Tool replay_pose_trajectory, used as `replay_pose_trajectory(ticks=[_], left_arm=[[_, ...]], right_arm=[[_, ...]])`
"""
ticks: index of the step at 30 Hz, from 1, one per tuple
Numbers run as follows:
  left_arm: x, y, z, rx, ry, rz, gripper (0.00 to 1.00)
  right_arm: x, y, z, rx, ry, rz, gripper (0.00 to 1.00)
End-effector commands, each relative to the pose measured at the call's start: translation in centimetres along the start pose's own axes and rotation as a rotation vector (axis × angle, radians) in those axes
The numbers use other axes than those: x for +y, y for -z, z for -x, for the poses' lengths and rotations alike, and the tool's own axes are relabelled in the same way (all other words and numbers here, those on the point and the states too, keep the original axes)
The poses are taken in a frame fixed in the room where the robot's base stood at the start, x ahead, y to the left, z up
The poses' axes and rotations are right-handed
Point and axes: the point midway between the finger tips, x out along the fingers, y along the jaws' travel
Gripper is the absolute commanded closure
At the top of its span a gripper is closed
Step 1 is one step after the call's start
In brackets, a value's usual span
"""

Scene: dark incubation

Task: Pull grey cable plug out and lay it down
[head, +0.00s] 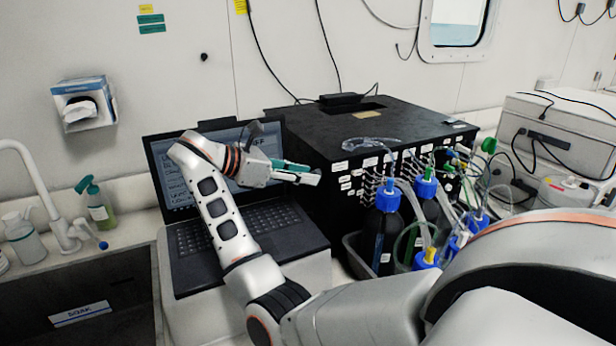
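My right gripper (312,174), with teal pads on its fingers, is in front of the open laptop (285,216), near the left front edge of the black box (395,128). Its fingers point right and lie close together. The gap between them is too small to tell if they are shut, and I see no plug in them. I cannot single out the grey cable plug. The black box has labelled ports on its front with many thin tubes and lines. My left gripper is not in view.
Bottles with blue caps (388,199) stand in a tray before the black box. A light grey device (560,125) with black cables is at right. A sink (85,300), tap (42,195) and green spray bottle (98,210) are at left.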

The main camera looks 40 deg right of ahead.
Motion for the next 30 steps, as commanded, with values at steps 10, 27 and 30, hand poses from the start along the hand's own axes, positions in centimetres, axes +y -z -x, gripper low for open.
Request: replay_pose_trajectory(ticks=[10,27,30], left_arm=[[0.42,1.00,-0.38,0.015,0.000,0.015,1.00],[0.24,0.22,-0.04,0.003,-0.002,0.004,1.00],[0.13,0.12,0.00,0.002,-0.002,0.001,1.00]], right_arm=[[-0.01,-0.01,0.00,0.000,0.000,-0.001,0.73],[-0.03,-0.02,0.00,-0.001,0.000,0.000,1.00],[-0.04,-0.01,-0.01,-0.001,0.000,0.000,1.00]])
